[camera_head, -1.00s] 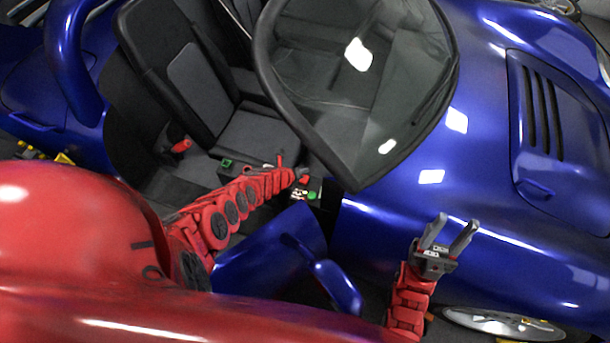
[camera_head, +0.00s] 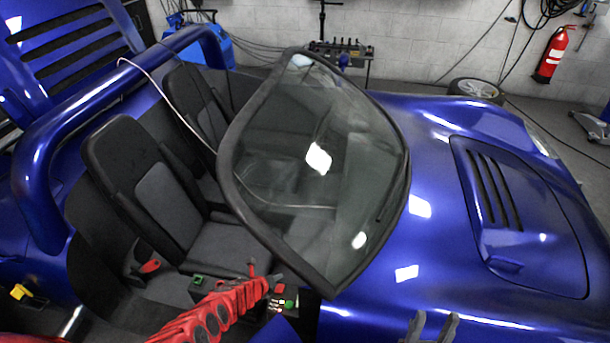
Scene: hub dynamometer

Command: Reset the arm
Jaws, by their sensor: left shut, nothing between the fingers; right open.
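My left arm (camera_head: 215,312) reaches in red from the bottom left to the open side of the blue car. My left gripper (camera_head: 275,281) is small and dark at the arm's end, by a small panel with red and green parts (camera_head: 289,303). It is shut with nothing visible held; its exact contact with the panel cannot be told. My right gripper (camera_head: 431,324) shows only its two grey fingers at the bottom edge, apart and empty, in front of the blue bodywork. The rest of the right arm is out of view.
The car's curved windscreen (camera_head: 320,160) rises just beyond my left gripper. Black and grey seats (camera_head: 160,200) are to its left. The blue bonnet (camera_head: 480,200) fills the right. A fire extinguisher (camera_head: 551,55) hangs on the back wall, and a wheel (camera_head: 476,90) lies on the floor.

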